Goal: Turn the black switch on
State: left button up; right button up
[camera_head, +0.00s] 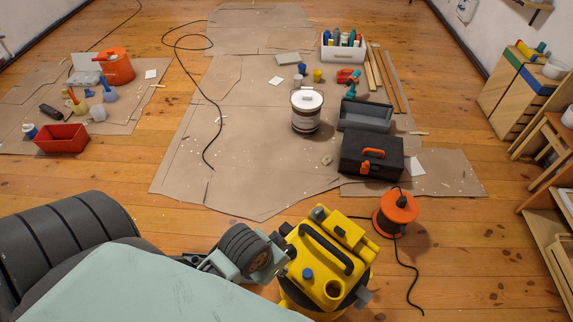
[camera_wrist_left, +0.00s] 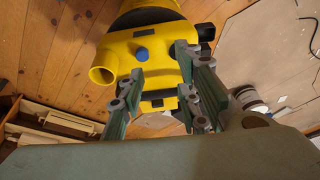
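A yellow vacuum-like machine (camera_head: 313,268) with a black handle (camera_head: 327,246) and a blue knob (camera_head: 308,274) stands at the bottom centre of the head view. Its yellow body (camera_wrist_left: 117,47) and blue knob (camera_wrist_left: 142,55) fill the upper middle of the left wrist view. A small dark patch (camera_wrist_left: 157,103) shows on the yellow body between my fingers; I cannot tell whether it is the black switch. My left gripper (camera_head: 287,250) is at the machine's left side. In the left wrist view its fingers (camera_wrist_left: 162,72) are apart, with nothing held. My right gripper is out of view.
An orange cable reel (camera_head: 397,208) stands right of the machine, its black cable on the floor. A black toolbox (camera_head: 372,157) and a paint bucket (camera_head: 306,112) are behind it on cardboard. Wooden furniture (camera_head: 520,85) lines the right side. Bare floor lies at lower right.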

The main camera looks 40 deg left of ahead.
pick_arm(q)
send_near(287, 250)
jog(key=f, duration=0.1)
jog(key=shift+t, duration=0.4)
jog(key=shift+b+x, duration=0.7)
jog(key=shift+x, duration=3.3)
jog(key=shift+s, duration=0.1)
jog(key=shift+c, duration=0.2)
grip_shut()
